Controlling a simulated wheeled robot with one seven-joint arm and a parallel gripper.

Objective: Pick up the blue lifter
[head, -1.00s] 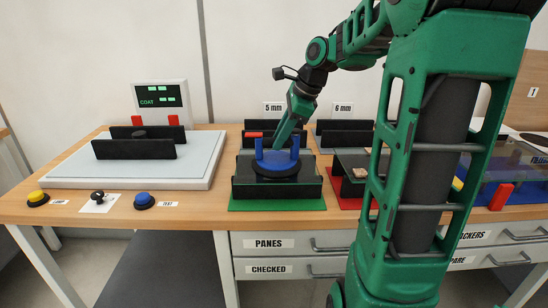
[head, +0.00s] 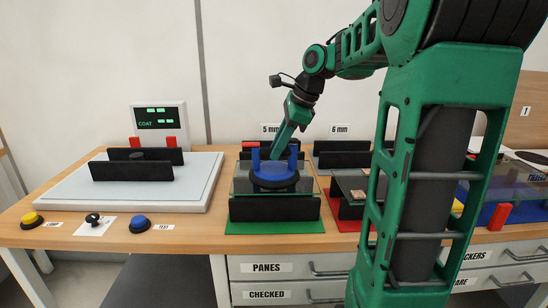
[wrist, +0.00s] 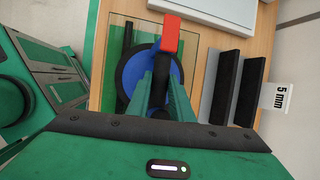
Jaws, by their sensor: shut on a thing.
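The blue lifter (head: 275,173) has a round blue body on a black ring, two upright blue posts and a red lever. My gripper (head: 276,156) reaches down from above between the posts and is shut on it. In the wrist view, the fingers (wrist: 160,88) close on the middle of the lifter (wrist: 133,72), and the red lever (wrist: 169,33) stands out past them. The fingers hide part of the grip. A clear glass pane (head: 241,183) lies flat under the lifter's ring and appears slightly above the black rack (head: 275,208).
The rack stands on a green mat (head: 275,227). Another rack on a red mat (head: 348,226) is close on the right. A pale coating plate (head: 60,192) with black rails is on the left, behind buttons. A red block (head: 496,215) stands at far right.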

